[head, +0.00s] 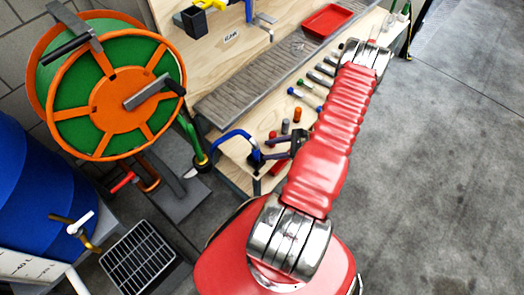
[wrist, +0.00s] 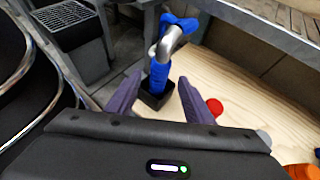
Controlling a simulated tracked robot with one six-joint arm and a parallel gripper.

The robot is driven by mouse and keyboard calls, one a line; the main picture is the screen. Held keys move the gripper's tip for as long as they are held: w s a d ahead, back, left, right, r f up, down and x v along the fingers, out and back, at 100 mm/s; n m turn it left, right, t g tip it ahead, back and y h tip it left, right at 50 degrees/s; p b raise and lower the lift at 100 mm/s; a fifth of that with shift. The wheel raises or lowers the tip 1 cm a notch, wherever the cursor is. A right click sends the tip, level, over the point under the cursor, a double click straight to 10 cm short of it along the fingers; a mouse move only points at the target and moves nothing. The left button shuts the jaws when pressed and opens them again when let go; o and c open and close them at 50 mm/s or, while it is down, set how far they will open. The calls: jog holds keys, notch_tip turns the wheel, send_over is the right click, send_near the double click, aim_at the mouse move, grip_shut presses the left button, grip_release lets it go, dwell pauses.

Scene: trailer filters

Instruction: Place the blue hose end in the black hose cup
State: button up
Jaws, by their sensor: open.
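The blue hose end (wrist: 160,74) stands roughly upright in the wrist view, with its lower tip inside the square black hose cup (wrist: 155,102). A shiny grey bend and a blue piece continue above it. The cup sits on the pale wooden shelf (wrist: 240,130). My gripper (wrist: 161,80) is open, with one dark finger on each side of the hose end and gaps visible between. In the head view, the blue hose (head: 232,134) arches from the reel side to the shelf beside my gripper (head: 277,148). The cup is hard to make out there.
A red cap (wrist: 215,106) stands right of my gripper. Several coloured small items lie along the shelf. The green and orange reel (head: 112,90), blue barrel (head: 35,190) and black grate (head: 138,258) are at left. A grey slatted ledge (head: 265,80) runs behind. Open floor lies right.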

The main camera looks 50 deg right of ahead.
jog(key=shift+s+d+r, duration=0.25)
jog(key=shift+s, duration=0.15)
dwell(0.5)
jog(key=w+a+r+n+g, duration=0.25)
jog(key=a+r+n, duration=0.25)
jog(key=r, duration=0.4)
jog(key=w+a+r+n+g, duration=0.2)
jog(key=w+a+r+n, duration=0.25)
jog(key=r, duration=0.55)
jog(key=w+a+r+n+g, duration=0.25)
jog(key=a+r+n, duration=0.25)
jog(key=r, duration=0.4)
jog(key=s+a+r+n+t+h, duration=0.1)
jog(key=s+a+r+n+h, duration=0.1)
jog(key=s+a+r+n, duration=0.2)
jog(key=s+a+r+n+h, duration=0.2)
jog(key=s+a+r+n, duration=0.2)
jog(key=a+r, duration=0.3)
jog(key=s+a+r+n+t+h, duration=0.1)
jog(key=s+a+r+n+h, duration=0.2)
jog(key=a+r+n, duration=0.3)
jog(key=shift+s+a+r+t, duration=0.25)
jog(key=shift+s+r, duration=0.25)
jog(key=shift+r, duration=1.75)
jog(key=shift+n, duration=0.25)
